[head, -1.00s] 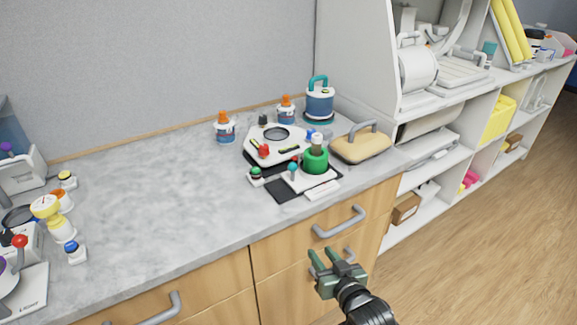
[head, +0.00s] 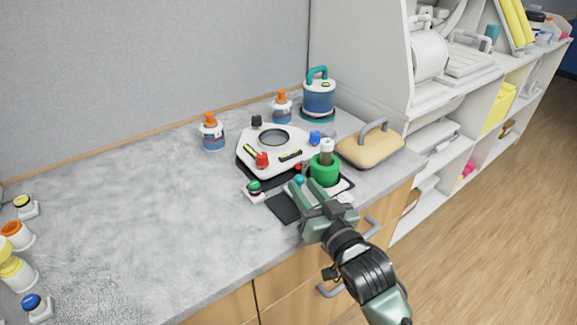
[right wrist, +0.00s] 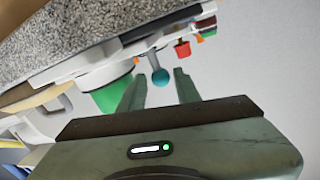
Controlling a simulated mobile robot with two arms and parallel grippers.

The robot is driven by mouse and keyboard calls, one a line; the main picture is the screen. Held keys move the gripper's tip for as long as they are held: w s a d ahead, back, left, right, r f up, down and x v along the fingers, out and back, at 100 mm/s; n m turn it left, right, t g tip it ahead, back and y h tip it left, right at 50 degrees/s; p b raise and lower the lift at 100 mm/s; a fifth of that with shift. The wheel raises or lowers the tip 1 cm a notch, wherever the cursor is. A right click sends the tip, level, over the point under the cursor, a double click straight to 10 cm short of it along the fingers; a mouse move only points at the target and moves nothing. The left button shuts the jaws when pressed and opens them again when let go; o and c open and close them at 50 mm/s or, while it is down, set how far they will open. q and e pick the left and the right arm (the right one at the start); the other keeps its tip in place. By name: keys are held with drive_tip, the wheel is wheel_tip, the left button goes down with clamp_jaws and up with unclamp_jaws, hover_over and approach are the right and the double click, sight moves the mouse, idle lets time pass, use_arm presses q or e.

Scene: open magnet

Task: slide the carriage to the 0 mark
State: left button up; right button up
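A small white device with a green cylinder (head: 323,170) stands near the counter's front edge. A teal ball knob (head: 299,179) on a grey stem is beside the cylinder; I take it to be the carriage's handle. My right gripper (head: 304,188) is open at the knob. In the right wrist view the knob (right wrist: 161,78) lies between the two finger lines, with clear gaps to both fingers, and the green cylinder (right wrist: 113,97) is behind the left finger. How deep the knob sits between the fingers I cannot tell. The 0 mark is not legible. My left gripper is out of view.
Behind stands a white angular base (head: 290,136) with a red knob (head: 262,159). A tan block with a grey handle (head: 370,151) is close on the right. A green-capped piece (head: 254,187) is on the left. The counter's left-middle (head: 140,220) is clear.

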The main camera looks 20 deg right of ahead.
sight(302, 183)
drive_tip(key=w, duration=0.3)
drive_tip(key=shift+w+a+r, duration=0.2)
drive_tip(key=shift+w+a, duration=0.1)
drive_tip(key=shift+w, duration=0.05)
drive_tip(key=shift+w+a+f, duration=0.15)
drive_tip(key=shift+w, duration=0.8)
drive_tip(key=shift+w+p, duration=0.2)
drive_tip(key=shift+p, duration=0.1)
clamp_jaws()
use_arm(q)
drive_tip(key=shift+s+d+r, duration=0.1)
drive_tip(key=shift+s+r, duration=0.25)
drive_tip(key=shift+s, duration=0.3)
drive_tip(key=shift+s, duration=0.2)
